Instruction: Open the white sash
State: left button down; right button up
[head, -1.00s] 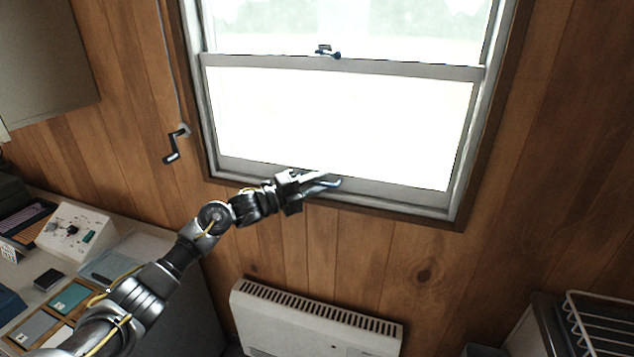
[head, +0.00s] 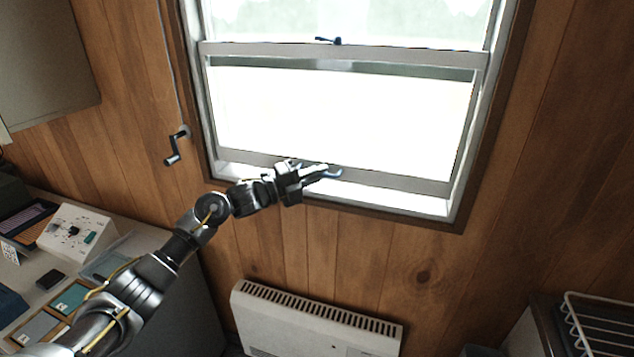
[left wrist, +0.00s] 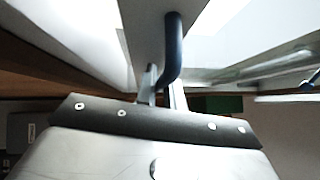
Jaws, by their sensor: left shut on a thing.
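The white sash (head: 400,179) is the lower pane of the window in the wood-panelled wall. Its bottom rail stands a little above the sill (head: 385,199), with a bright gap between them. My left gripper (head: 322,172) is at the middle of the bottom rail, shut on the blue sash handle (head: 334,173). In the left wrist view the dark blue handle (left wrist: 173,50) runs down between the fingers from the pale rail (left wrist: 143,28). The blue latch (head: 329,40) shows at the meeting rail above. My right gripper is not in view.
A dark crank handle (head: 176,147) hangs on the wall left of the window. A white heater (head: 300,322) stands below. A desk with a white control box (head: 75,232) is at left, and a wire rack (head: 598,325) is at lower right.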

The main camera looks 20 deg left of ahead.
aim_at(317, 119)
pick_arm(q)
notch_tip(317, 119, up, 14)
jog(key=p, duration=0.3)
jog(key=shift+r, duration=0.25)
jog(key=c, duration=1.6)
grip_release()
jog(key=shift+o, duration=0.4)
jog(key=shift+a+f, duration=0.1)
